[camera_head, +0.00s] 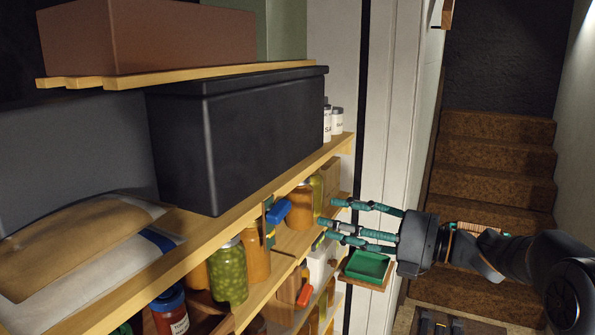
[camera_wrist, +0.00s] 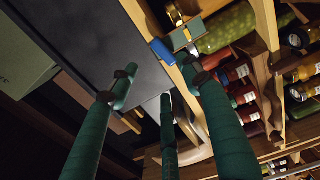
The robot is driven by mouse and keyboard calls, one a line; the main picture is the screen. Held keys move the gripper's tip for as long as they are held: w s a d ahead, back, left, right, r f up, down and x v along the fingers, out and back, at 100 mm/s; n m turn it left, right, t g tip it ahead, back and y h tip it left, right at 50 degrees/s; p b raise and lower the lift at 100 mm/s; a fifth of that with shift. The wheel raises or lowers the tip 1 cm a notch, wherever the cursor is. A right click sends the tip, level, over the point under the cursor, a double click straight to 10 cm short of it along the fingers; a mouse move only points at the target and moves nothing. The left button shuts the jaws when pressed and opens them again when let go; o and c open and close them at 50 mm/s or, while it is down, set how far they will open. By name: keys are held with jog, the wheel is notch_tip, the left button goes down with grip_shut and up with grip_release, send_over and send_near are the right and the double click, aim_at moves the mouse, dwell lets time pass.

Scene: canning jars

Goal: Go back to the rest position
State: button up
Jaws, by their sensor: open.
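My gripper (camera_head: 332,221) has three teal fingers and is open and empty. In the head view it points left toward the shelf's right end, close to the jars. In the wrist view my gripper (camera_wrist: 164,84) shows its fingers spread, with nothing between them. A jar of green contents (camera_head: 229,273) and jars of orange contents (camera_head: 256,256) stand on the shelf below the wooden board. Another orange jar (camera_head: 299,207) stands nearer the fingertips. I cannot tell whether a fingertip touches the shelf.
A large black box (camera_head: 240,130) stands on the upper shelf. A blue item (camera_head: 278,211) sits at the shelf front. A green tray (camera_head: 368,266) is just below my fingers. Brown stairs (camera_head: 495,165) rise behind my arm. Bottles (camera_wrist: 240,97) line the lower shelves.

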jog(key=shift+n, duration=0.3)
jog(key=x, duration=1.1)
jog(key=shift+s+a, duration=0.1)
jog(key=shift+a, duration=0.25)
jog(key=shift+a+f+n, duration=0.1)
jog(key=shift+a+n, duration=0.05)
jog(key=shift+n, duration=0.35)
jog(key=n+p, duration=0.1)
jog(key=n, duration=0.2)
jog(key=shift+s+p, duration=0.15)
jog(key=shift+p, duration=0.15)
jog(key=n+p, duration=0.2)
jog(key=n, duration=0.1)
jog(key=n+p, duration=0.3)
jog(key=shift+s+d+f+n+b, duration=0.15)
jog(key=shift+d+f+b, duration=0.05)
jog(key=shift+d+b, duration=0.15)
jog(key=shift+s+d+f+n+b, duration=0.15)
jog(key=shift+d+f+b, duration=0.1)
jog(key=shift+d+b, duration=0.15)
jog(key=b, duration=0.4)
send_near(284, 210)
jog(key=shift+s+d+f, duration=0.15)
jog(key=shift+d+f, duration=0.2)
